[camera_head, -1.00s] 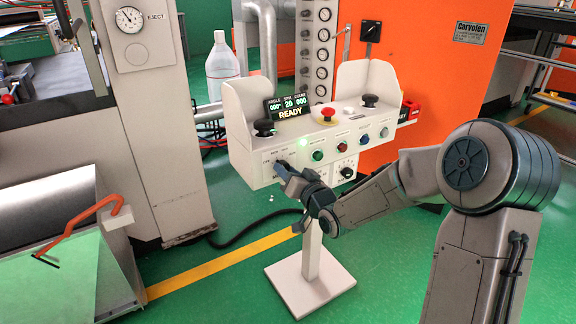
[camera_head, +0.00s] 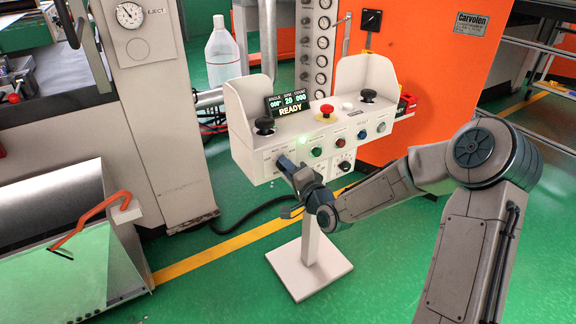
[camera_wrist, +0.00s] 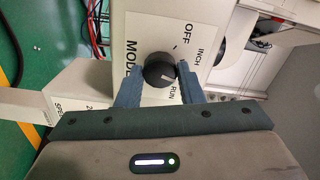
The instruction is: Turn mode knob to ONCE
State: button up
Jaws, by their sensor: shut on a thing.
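The black round mode knob (camera_wrist: 159,70) sits on the white panel face in the wrist view, beside the printed word MODE. The labels OFF, INCH and RUN stand around it; I cannot see a ONCE label there. A pale pointer mark on the knob appears to face the RUN side. My gripper (camera_wrist: 158,84) has one finger on each side of the knob and is shut on it. In the head view my gripper (camera_head: 284,164) reaches the lower left front of the white control console (camera_head: 243,142) and hides the knob.
The console has a display (camera_head: 290,104) reading READY, a red emergency button (camera_head: 326,110), black joysticks (camera_head: 264,124) and several coloured buttons. It stands on a white pedestal (camera_head: 312,270). An orange machine (camera_head: 420,90) is behind it. Green floor is open in front.

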jog(key=shift+m, duration=0.4)
jog(key=o, duration=1)
jog(key=shift+d, duration=0.1)
jog(key=p+v, duration=0.2)
jog(key=v, duration=1.1)
jog(key=shift+s+d, duration=0.25)
jog(key=shift+s, duration=0.1)
